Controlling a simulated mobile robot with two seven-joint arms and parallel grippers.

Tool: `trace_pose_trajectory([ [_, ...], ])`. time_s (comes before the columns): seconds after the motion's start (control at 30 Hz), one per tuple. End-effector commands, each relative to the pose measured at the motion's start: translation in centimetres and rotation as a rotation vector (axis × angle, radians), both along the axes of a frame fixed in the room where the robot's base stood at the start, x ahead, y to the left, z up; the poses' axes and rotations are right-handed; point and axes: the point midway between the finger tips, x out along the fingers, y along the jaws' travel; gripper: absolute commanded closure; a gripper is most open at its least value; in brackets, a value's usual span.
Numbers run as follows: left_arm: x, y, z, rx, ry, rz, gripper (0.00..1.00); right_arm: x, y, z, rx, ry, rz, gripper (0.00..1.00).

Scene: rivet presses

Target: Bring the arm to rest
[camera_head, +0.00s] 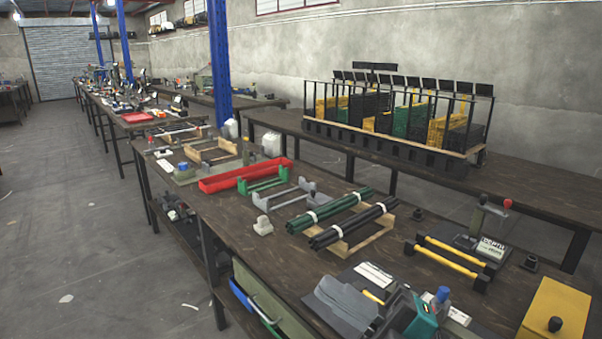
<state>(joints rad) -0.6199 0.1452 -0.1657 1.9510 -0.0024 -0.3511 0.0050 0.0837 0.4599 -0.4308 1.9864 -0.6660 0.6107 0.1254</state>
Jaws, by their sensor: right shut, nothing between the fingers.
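Neither of my arms nor grippers can be made out in the head view. A teal and grey device with a blue knob (442,295) stands at the bottom edge of the near bench (250,222), partly cut off by the frame. A lever press with a red knob (480,225) stands on the bench at the right.
The bench also holds dark green and black rod bundles (352,226), yellow bars (450,255), a red tray (245,175), a dark grey sheet (342,303) and a yellow box (556,314). A crate rack (400,125) stands behind. The floor (90,220) at left is mostly clear.

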Motion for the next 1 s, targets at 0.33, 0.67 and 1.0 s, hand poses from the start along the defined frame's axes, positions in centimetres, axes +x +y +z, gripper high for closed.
trace_pose_trajectory([
  [0.33,-0.1,0.1,0.8,0.002,-0.003,0.002,0.5,0.6,-10.2,-20.3,0.345,1.048,-0.628,1.0],
  [0.67,-0.3,0.2,0.9,0.001,-0.002,0.004,0.5,-8.1,-12.9,-31.5,0.392,1.562,-0.852,1.0],
  [1.0,-0.3,0.2,0.8,0.002,0.001,0.004,0.5,-8.7,-13.0,-32.0,0.391,1.591,-0.863,1.0],
])
